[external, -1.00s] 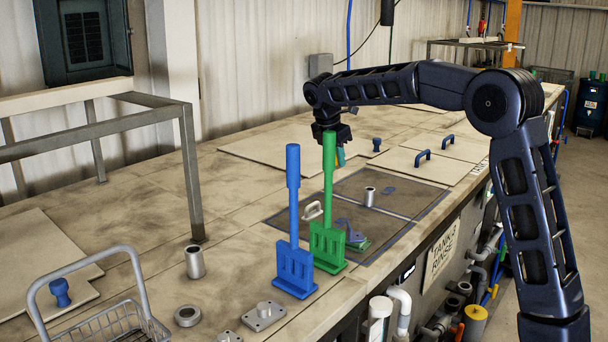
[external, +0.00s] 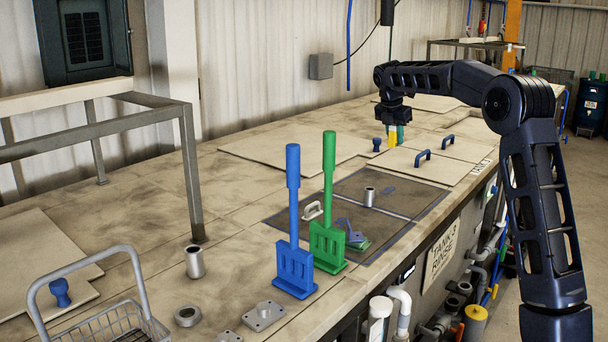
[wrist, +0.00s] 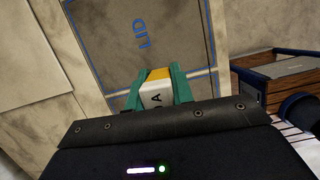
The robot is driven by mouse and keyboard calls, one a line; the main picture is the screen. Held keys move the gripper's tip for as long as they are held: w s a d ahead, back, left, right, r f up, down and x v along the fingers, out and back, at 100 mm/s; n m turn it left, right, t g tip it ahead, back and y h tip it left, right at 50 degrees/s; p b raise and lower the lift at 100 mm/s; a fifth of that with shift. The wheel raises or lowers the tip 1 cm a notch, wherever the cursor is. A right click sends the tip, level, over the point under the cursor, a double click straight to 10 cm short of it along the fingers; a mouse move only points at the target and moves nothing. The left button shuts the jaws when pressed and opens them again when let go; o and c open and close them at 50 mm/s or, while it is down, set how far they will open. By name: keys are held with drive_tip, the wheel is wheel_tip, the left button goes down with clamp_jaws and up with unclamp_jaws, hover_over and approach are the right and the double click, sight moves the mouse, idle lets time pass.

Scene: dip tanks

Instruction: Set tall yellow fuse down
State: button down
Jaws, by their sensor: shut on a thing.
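The yellow fuse (wrist: 158,75) shows between my teal fingertips in the wrist view, with a yellow end and a white face marked with a dark letter. My gripper (wrist: 156,92) is shut on it. In the external view my gripper (external: 396,128) is over the far part of the bench, and a bit of the yellow fuse (external: 392,139) shows below it. The fuse's lower end is hard to make out, so I cannot tell whether it touches the bench.
A blue paddle (external: 294,220) and a green paddle (external: 329,200) stand upright at the near side. Blue handles (external: 423,154) and a blue knob (external: 376,144) rise from lids near my gripper. A panel marked LID (wrist: 145,38) shows in the wrist view. A wire basket (external: 100,322) stands front left.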

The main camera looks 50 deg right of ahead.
hover_over(435, 193)
drive_tip(key=a, duration=0.1)
drive_tip(key=shift+n, duration=0.3)
wheel_tip(435, 193, down, 20)
drive_tip(key=shift+r, duration=0.1)
drive_tip(key=c, duration=1.2)
unclamp_jaws()
